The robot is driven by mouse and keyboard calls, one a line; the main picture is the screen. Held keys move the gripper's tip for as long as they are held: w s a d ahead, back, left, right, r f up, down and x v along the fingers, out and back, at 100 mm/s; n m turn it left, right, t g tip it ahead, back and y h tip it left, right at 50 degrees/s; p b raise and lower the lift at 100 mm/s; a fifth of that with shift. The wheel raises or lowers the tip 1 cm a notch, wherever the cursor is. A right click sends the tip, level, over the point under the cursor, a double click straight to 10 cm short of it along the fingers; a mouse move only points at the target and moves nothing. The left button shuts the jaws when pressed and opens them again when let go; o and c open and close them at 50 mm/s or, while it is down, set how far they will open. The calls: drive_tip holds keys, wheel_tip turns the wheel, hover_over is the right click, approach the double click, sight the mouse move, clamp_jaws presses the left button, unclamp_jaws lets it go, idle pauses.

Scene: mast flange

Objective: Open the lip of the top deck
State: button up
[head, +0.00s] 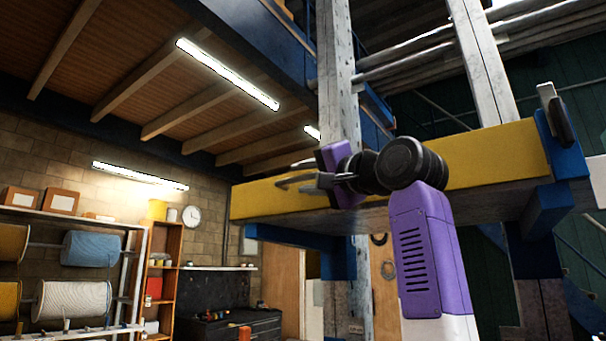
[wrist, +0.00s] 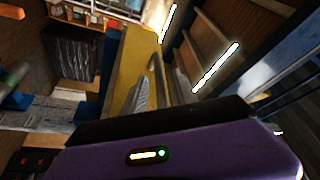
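The top deck's lip (head: 470,160) is a long yellow panel along the deck's front edge, standing upright in the head view. It also shows as a yellow strip in the wrist view (wrist: 138,50). A grey curved handle (head: 292,181) sits on the lip's left part; it also shows in the wrist view (wrist: 157,68). My gripper (head: 312,180) is right at the handle, reaching from the right. A grey ribbed finger (wrist: 139,97) shows beside the handle in the wrist view. Whether the fingers close around the handle is hidden.
A blue end bracket with a grey-and-black latch-like piece (head: 556,113) stands at the lip's right end. Wooden posts (head: 338,75) rise behind the lip. Shelves with cable spools (head: 75,300) stand far left. Open air lies below and left of the deck.

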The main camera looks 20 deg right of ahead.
drive_tip(key=shift+w+a+r, duration=0.1)
drive_tip(key=shift+w+a, duration=0.05)
drive_tip(key=shift+w, duration=0.3)
drive_tip(key=shift+c, duration=0.4)
clamp_jaws()
idle(0.8)
